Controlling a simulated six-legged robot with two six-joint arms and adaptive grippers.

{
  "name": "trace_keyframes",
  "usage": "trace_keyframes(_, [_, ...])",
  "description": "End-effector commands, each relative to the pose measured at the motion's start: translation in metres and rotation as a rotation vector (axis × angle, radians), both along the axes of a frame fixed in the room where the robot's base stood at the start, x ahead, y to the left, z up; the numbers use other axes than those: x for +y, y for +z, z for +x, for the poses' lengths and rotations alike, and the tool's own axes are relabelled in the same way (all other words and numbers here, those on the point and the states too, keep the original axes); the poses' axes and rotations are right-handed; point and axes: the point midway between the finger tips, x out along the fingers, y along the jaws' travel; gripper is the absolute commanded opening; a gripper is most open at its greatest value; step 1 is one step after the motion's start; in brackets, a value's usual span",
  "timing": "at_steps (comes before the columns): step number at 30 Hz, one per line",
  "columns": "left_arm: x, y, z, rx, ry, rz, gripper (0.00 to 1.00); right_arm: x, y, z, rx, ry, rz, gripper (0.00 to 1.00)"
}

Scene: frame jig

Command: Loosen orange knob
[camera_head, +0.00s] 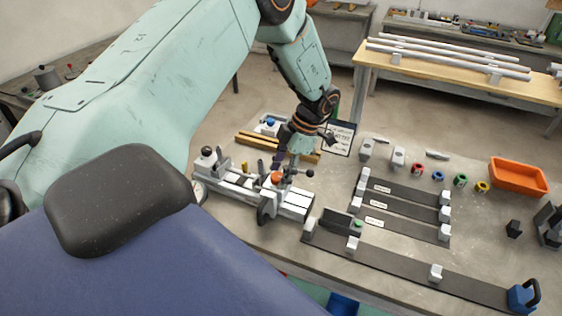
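The orange knob (277,178) sits on top of the grey metal frame jig (237,186), toward its right part. My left arm reaches in from the upper left, and its gripper (291,163) points down just above and right of the knob. The fingertips are small and partly mixed with the jig's metal parts, so I cannot tell whether they touch anything or how far apart they are. A black knob (207,152) stands at the jig's left end. My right gripper does not show.
Dark strips with grey blocks (400,192) lie right of the jig. Coloured rings (438,176), an orange bin (518,176) and a blue-handled tool (523,297) are farther right.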

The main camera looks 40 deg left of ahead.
Motion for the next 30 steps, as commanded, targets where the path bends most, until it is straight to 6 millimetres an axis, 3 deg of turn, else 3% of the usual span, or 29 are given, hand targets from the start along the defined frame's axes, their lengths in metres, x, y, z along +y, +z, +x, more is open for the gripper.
trace_keyframes(11, [-0.002, 0.008, 0.003, -0.002, -0.001, 0.001, 0.57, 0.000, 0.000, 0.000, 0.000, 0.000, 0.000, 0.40])
trace_keyframes(24, [-0.019, 0.085, 0.030, -0.002, -0.001, 0.002, 0.57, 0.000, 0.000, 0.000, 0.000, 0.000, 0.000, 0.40])
trace_keyframes(30, [-0.023, 0.106, 0.037, 0.000, 0.000, 0.000, 0.57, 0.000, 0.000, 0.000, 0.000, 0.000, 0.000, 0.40])
